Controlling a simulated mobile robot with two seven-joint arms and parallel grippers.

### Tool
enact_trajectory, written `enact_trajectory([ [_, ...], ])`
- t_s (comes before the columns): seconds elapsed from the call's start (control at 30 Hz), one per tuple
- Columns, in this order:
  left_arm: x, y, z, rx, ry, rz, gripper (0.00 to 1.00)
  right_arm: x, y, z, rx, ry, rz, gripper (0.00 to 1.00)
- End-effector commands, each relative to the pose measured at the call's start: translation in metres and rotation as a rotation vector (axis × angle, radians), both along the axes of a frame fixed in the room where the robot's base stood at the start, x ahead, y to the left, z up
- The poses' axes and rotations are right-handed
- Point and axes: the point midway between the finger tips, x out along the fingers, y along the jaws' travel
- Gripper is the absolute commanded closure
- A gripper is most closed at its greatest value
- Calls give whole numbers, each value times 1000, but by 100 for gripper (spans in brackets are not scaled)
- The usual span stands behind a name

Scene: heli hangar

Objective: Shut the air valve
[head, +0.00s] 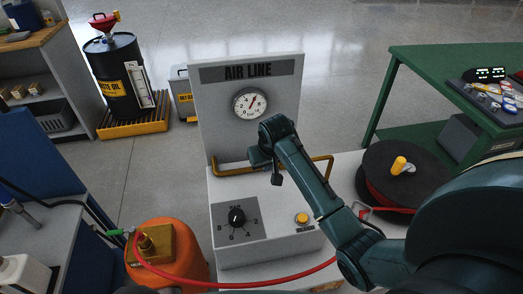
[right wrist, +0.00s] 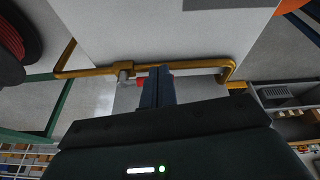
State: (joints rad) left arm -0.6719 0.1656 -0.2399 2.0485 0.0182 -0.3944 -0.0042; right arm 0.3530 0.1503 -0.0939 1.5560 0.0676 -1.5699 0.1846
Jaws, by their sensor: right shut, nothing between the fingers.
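The air line panel (head: 204,115) is a light grey box with a yellow pipe (head: 232,172) along its front. The right wrist view shows the pipe (right wrist: 205,65) with a brass fitting and grey stem, which look like the air valve (right wrist: 124,74). A red piece (right wrist: 142,82), seemingly its handle, extends beside the stem towards my fingers, which partly hide it. My right gripper (head: 260,157) is at the pipe, shut and empty; its fingers (right wrist: 158,82) are together right beside the red piece. Contact cannot be told. In the head view my arm hides the valve. My left gripper is not in view.
A gauge (head: 250,104) sits above the pipe. A black knob (head: 236,217) and yellow button (head: 301,219) are on the box top. An orange tank (head: 170,270) with a red hose (head: 235,284) stands front left. A hose reel (head: 375,165) is right, a green table (head: 420,60) behind.

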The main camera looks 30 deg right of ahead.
Motion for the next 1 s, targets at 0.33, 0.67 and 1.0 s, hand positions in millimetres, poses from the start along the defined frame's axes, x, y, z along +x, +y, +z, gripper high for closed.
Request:
enact_trajectory([
  [0.33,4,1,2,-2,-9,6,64,86,-24,60,38,-21,-122,100],
  [0.67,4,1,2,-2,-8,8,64,94,-27,68,46,-22,-139,100],
  [1.0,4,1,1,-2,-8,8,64,99,-28,53,46,-20,-137,100],
])
